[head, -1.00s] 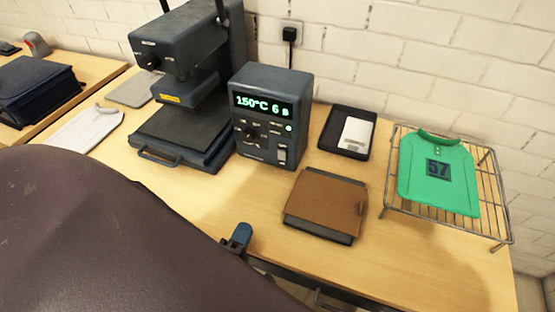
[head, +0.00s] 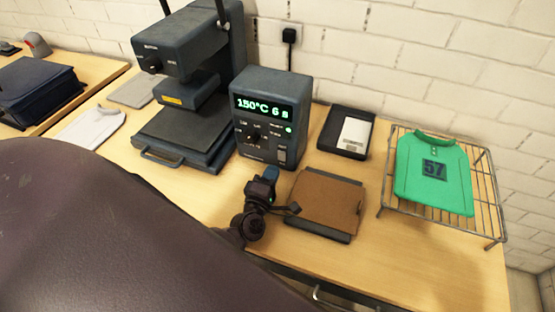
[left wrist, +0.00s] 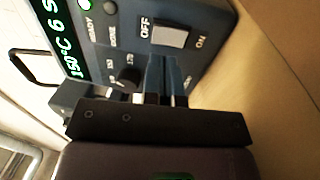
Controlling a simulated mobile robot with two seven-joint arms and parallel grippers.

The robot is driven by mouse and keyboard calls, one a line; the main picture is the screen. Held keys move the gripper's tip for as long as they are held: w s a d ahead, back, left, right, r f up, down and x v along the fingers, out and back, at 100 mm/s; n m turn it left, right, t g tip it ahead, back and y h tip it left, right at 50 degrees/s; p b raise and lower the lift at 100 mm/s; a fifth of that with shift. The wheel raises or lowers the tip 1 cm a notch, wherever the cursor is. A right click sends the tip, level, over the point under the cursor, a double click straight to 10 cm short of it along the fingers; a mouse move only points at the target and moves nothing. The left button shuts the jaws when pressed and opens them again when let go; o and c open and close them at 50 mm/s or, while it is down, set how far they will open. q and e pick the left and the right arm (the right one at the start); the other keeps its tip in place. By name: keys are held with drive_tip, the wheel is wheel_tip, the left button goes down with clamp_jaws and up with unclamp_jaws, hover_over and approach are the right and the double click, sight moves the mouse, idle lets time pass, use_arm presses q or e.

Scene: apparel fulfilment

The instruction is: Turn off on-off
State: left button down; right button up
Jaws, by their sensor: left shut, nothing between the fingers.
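The dark blue control box (head: 271,112) stands beside the heat press, its green display lit with "150°C 6 s". Its pale on-off rocker switch (head: 282,156) is low on the right of the front panel. In the left wrist view the switch (left wrist: 174,35) lies between the words OFF and ON; I cannot tell which side is pressed in. My left gripper (head: 269,175) is shut and empty in front of the panel's lower part. In the left wrist view its fingertips (left wrist: 161,62) are close to the switch; contact is unclear. My right gripper is not in view.
The heat press (head: 185,90) stands left of the box. A brown pad (head: 327,200) lies just right of my left gripper, and a black tray (head: 329,132) with a white card is behind it. A green shirt (head: 434,175) lies on a wire rack (head: 487,205) at the right.

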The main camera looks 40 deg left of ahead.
sight(281, 154)
use_arm(q)
drive_tip(key=x, duration=0.4)
drive_tip(key=shift+w+a, duration=0.1)
drive_tip(key=shift+w, duration=0.1)
drive_tip(key=shift+w+r, duration=0.2)
idle(0.4)
